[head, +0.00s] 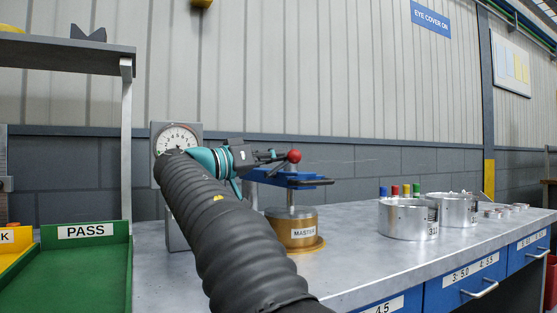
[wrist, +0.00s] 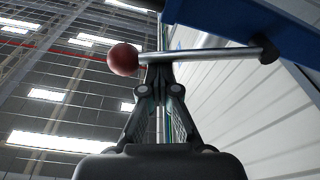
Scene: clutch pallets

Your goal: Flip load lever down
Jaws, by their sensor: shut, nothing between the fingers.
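The load lever shows in the wrist view as a metal rod (wrist: 200,54) with a red ball knob (wrist: 123,59) at its left end. In the head view the red knob (head: 294,156) sits beside the blue arm (head: 290,177) of the test stand. My gripper (head: 280,156) is shut and empty, its tips close to the knob. In the wrist view my gripper (wrist: 157,72) has its tips right at the rod near the knob; I cannot tell whether they touch. A brass cylinder (head: 292,232) labelled MASTER stands under the blue arm. The dial gauge (head: 176,139) is partly hidden by my arm.
Metal rings (head: 408,219) and several small coloured pegs (head: 405,190) stand to the right on the bench (head: 350,262). A green PASS bin (head: 85,265) and a shelf post (head: 127,150) are at left.

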